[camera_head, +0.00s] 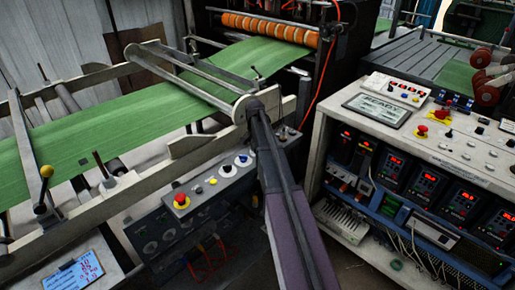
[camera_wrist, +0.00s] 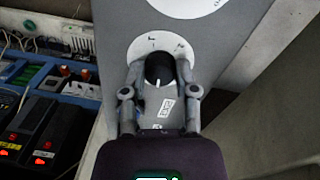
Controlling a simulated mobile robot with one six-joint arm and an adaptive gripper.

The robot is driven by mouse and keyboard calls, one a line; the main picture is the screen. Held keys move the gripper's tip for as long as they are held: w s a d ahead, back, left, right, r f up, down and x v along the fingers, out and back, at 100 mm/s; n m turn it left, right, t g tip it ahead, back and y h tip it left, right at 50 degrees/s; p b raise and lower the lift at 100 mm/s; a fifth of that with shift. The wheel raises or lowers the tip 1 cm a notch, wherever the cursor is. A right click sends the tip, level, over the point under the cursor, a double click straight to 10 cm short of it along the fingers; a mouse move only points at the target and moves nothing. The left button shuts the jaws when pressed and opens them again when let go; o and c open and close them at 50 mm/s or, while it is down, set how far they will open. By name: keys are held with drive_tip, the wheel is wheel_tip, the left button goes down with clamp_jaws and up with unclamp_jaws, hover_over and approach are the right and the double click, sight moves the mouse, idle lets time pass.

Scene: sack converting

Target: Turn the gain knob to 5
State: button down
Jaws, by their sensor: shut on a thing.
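The gain knob (camera_wrist: 159,68) is a black round knob with a white pointer line, on a white dial disc (camera_wrist: 137,47) set in a grey panel. The pointer line shows on the near side of the knob, toward the bottom of the wrist view. The few dial marks are too small to read. My gripper (camera_wrist: 160,74) is shut on the knob, one finger on its left and one on its right. In the head view my arm covers the spot, so the gripper and the held knob are hidden there.
A second white disc (camera_wrist: 187,4) lies just beyond the dial. The control box with a red emergency button (camera_head: 181,201) stands left of my arm. The console with red displays (camera_head: 428,182) stands to the right. Green sack web (camera_head: 100,132) runs behind.

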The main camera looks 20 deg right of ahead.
drive_tip(key=m, duration=0.7)
drive_tip(key=shift+w, duration=0.1)
idle(0.5)
drive_tip(key=shift+c, duration=1.9)
unclamp_jaws()
